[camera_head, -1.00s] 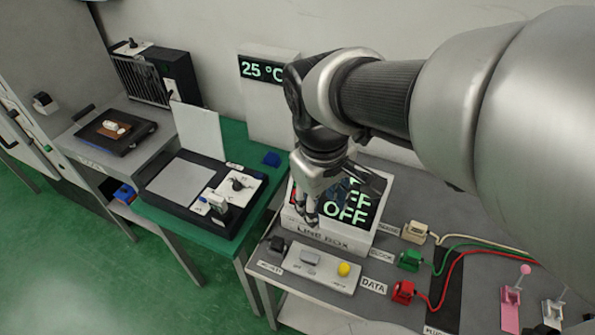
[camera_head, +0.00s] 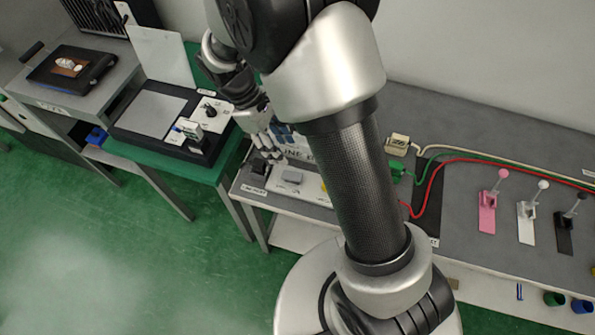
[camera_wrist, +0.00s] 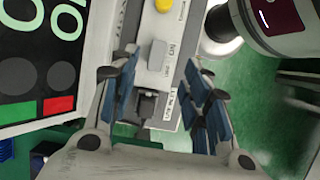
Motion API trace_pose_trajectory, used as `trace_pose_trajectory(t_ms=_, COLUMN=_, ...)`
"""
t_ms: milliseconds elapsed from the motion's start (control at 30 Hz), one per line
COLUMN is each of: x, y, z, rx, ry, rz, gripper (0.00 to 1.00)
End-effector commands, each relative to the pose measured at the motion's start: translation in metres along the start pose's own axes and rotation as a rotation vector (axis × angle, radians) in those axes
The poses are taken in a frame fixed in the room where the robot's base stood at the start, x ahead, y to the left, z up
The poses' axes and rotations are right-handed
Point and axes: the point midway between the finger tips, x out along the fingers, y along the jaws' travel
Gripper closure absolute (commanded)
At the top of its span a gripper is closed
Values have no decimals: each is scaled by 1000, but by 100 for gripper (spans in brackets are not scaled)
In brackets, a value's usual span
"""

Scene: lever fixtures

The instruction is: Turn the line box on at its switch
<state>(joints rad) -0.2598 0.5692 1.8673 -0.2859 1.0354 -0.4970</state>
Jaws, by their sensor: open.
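My gripper (camera_head: 268,150) is open and empty, just above the black switch. In the wrist view the switch appears between the spread fingers (camera_wrist: 160,80); contact is unclear.
A grey button (camera_head: 292,176) and a yellow button (camera_wrist: 163,5) sit on the same panel. Cables run right from a cream plug (camera_head: 398,143) and a green plug (camera_head: 397,172). Pink (camera_head: 488,210), white and black levers stand further right. A green table is on the left.

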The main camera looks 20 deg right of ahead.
Motion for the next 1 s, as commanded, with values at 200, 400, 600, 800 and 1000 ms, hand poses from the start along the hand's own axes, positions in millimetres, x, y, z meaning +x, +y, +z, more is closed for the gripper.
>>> trace_pose_trajectory(t_ms=200, x=54, y=-1, z=0, rx=0, ry=-2, rz=-3, gripper=57)
trace_pose_trajectory(t_ms=400, x=94, y=-1, z=0, rx=2, ry=-1, rz=-3, gripper=57)
trace_pose_trajectory(t_ms=600, x=119, y=0, z=0, rx=1, ry=1, rz=-2, gripper=57)
trace_pose_trajectory(t_ms=800, x=126, y=0, z=0, rx=1, ry=1, rz=-1, gripper=57)
trace_pose_trajectory(t_ms=1000, x=126, y=0, z=0, rx=2, ry=2, rz=-1, gripper=57)
